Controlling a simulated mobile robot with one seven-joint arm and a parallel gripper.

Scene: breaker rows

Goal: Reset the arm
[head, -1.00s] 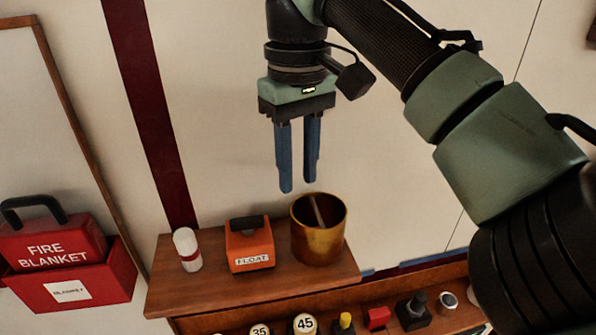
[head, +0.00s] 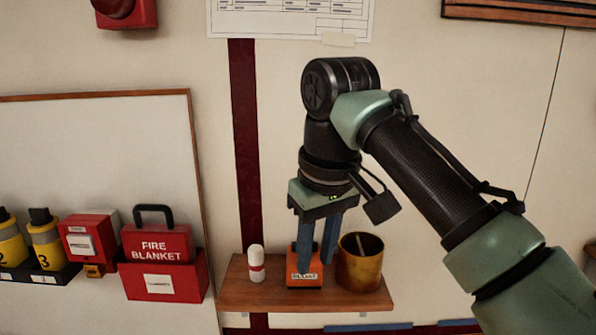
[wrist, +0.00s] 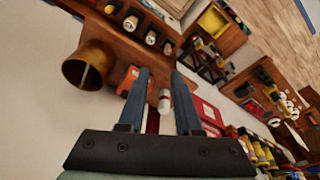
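My gripper (head: 316,268) hangs down in the head view, its two blue fingers apart with nothing held between them. The fingers overlap the orange box (head: 305,280) on the wooden shelf in that view; how far in front of it they are is hard to tell. In the wrist view my gripper (wrist: 162,71) also shows open fingers. There the orange box (wrist: 130,80) lies partly behind the left finger, and the white bottle with a red band (wrist: 165,100) shows between the fingers. My arm is bent, with the forearm reaching in from the lower right.
The shelf (head: 245,292) also carries the white bottle (head: 256,263) and a brass pot (head: 361,262). A red fire blanket case (head: 160,262) and yellow cylinders (head: 45,240) stand to the left. A sheet of paper (head: 290,17) hangs above. The wall right of my wrist is bare.

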